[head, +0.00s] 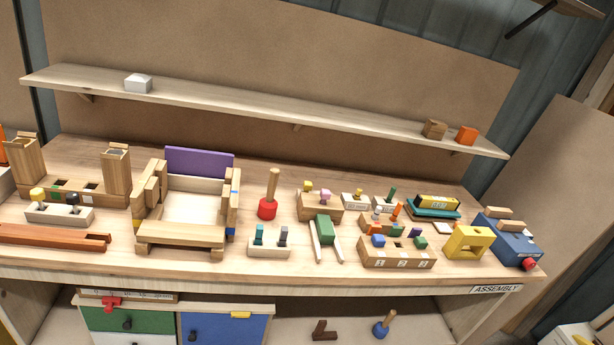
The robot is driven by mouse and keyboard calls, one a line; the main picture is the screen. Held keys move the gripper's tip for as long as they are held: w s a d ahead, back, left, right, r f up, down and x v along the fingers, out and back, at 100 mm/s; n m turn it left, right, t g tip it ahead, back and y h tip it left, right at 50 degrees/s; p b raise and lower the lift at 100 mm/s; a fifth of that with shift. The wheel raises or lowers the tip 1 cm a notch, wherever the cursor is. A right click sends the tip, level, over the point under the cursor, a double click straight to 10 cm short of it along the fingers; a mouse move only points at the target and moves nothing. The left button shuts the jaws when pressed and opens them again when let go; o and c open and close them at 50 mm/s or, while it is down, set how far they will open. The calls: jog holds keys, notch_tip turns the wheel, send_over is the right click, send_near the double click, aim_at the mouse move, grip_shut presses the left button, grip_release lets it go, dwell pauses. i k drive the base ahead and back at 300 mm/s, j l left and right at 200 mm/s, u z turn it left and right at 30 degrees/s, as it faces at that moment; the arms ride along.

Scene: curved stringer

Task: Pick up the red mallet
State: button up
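The red mallet (268,207) stands on the workbench (340,281) near the middle in the head view. Its round red head rests on the bench and its plain wooden handle points up, tilted slightly right. It stands just right of a wooden frame with a purple back panel. My gripper is not in the picture, so its state does not show.
The wooden frame (180,238) is close left of the mallet. A peg block (268,251) stands in front, and a green piece on two sticks (323,229) stands to the right. A wall shelf (260,103) runs above.

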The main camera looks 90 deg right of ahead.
aim_at(267, 209)
jog(key=z, duration=2.4)
